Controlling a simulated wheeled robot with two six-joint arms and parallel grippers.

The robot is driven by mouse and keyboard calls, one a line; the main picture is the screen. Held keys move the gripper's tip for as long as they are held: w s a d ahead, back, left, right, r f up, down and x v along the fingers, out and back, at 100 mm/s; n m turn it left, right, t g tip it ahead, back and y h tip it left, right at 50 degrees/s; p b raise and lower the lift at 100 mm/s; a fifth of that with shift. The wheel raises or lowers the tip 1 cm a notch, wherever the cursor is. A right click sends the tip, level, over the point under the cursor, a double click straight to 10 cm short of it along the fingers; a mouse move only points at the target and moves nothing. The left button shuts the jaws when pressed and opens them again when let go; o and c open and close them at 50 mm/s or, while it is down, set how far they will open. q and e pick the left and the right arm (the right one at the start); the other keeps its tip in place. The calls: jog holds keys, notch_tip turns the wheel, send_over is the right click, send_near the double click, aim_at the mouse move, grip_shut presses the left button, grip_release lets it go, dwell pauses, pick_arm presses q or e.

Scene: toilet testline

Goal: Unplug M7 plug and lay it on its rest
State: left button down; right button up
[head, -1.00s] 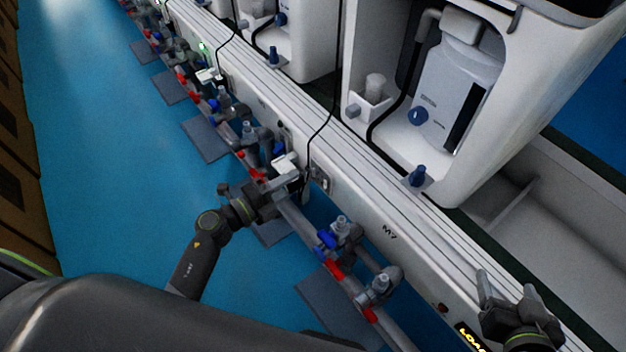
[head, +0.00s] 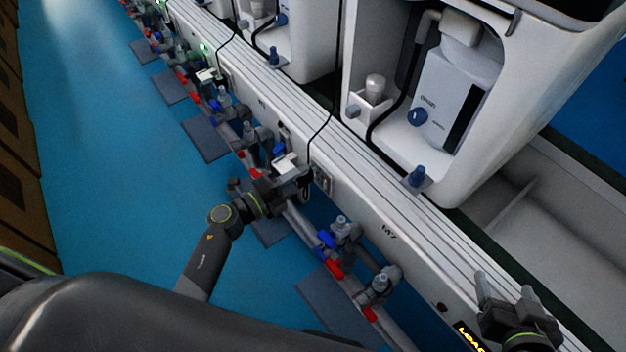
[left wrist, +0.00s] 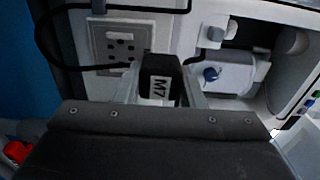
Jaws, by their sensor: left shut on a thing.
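The M7 plug (left wrist: 160,85) is a black block with a white "M7" label. In the left wrist view it sits between the fingers of my left gripper (left wrist: 158,88), which is shut on it. The grey wall socket (left wrist: 122,45) behind and to the left shows open holes, and the plug appears apart from it. In the head view my left gripper (head: 298,183) is in front of the socket panel (head: 322,178), below a small white bracket (head: 286,163) that may be the rest. My right gripper (head: 506,293) is open and empty at the lower right.
Grey pipes with valves (head: 340,232) and red and blue parts run along the front of the white line. A black cable (head: 326,122) hangs over the rail (head: 270,80). White toilet units (head: 450,170) stand behind. Blue floor (head: 110,210) is free at the left.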

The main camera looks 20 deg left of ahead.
pick_arm(q)
jog(key=shift+x, duration=1.2)
pick_arm(e)
jog(key=shift+r, duration=0.2)
pick_arm(q)
jog(key=shift+a, duration=0.1)
